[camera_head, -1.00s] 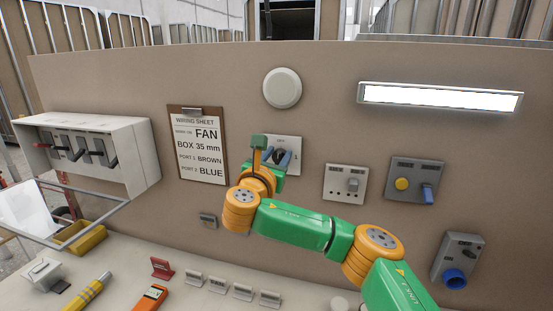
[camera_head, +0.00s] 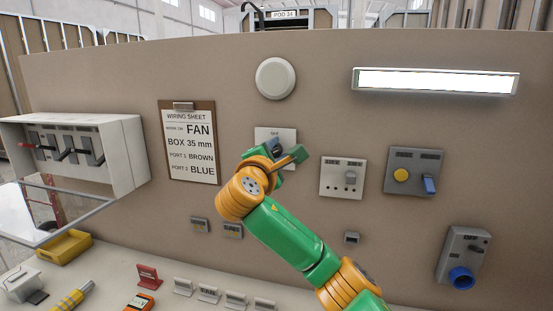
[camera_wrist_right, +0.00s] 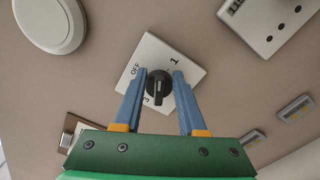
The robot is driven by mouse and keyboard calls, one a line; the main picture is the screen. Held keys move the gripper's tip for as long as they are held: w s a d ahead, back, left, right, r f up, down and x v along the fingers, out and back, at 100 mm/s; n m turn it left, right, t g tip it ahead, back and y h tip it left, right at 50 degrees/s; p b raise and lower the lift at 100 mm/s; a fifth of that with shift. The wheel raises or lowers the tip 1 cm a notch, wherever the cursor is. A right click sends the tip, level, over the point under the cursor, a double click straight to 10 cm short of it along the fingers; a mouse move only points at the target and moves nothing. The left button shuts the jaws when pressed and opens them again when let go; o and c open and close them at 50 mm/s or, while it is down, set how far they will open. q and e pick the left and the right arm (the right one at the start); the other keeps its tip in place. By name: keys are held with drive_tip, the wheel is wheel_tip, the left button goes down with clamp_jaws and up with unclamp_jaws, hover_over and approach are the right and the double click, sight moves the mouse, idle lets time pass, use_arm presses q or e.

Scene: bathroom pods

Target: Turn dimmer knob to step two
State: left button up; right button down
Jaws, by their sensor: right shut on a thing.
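The dimmer is a square white plate (camera_wrist_right: 153,51) with a round black knob (camera_wrist_right: 159,88) on the wall. In the right wrist view the plate is tilted, with OFF, 1 and 3 readable around the knob; a 2 is not visible. The knob carries a short pale line along its grip, but which mark it points to is hard to tell. My right gripper (camera_wrist_right: 159,77) has its blue fingers on both sides of the knob, shut on it. In the head view my right gripper (camera_head: 275,147) covers most of the plate (camera_head: 288,134). My left gripper is not in view.
A round white wall fixture (camera_head: 275,78) is above the dimmer. A lit lamp (camera_head: 435,82), a white switch panel (camera_head: 343,178) and a grey panel with a yellow button (camera_head: 413,172) are to the right. The wiring sheet (camera_head: 188,142) hangs to the left.

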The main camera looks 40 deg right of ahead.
drive_tip(key=m+b, duration=0.1)
drive_tip(key=m, duration=0.1)
drive_tip(key=m+b, duration=0.1)
drive_tip(key=shift+f+m, duration=0.35)
drive_tip(key=shift+m, duration=0.05)
drive_tip(key=shift+s+d+r+m, duration=0.15)
drive_tip(key=shift+s+d+m, duration=0.15)
drive_tip(key=shift+m, duration=0.2)
drive_tip(key=shift+m+b, duration=0.45)
drive_tip(key=shift+m, duration=0.25)
drive_tip(key=c, duration=1.1)
unclamp_jaws()
drive_tip(key=o, duration=0.4)
drive_tip(key=shift+w+a, duration=0.1)
drive_tip(key=shift+w, duration=0.15)
drive_tip(key=shift+o, duration=1.3)
drive_tip(key=shift+w+a+f, duration=0.2)
drive_tip(key=shift+w+f, duration=0.05)
drive_tip(key=shift+w, duration=0.05)
drive_tip(key=shift+s+a+f, duration=0.1)
drive_tip(key=shift+s+a, duration=0.1)
drive_tip(key=shift+s, duration=0.1)
drive_tip(key=b+v, duration=0.3)
drive_tip(key=v, duration=0.3)
drive_tip(key=shift+a, duration=0.25)
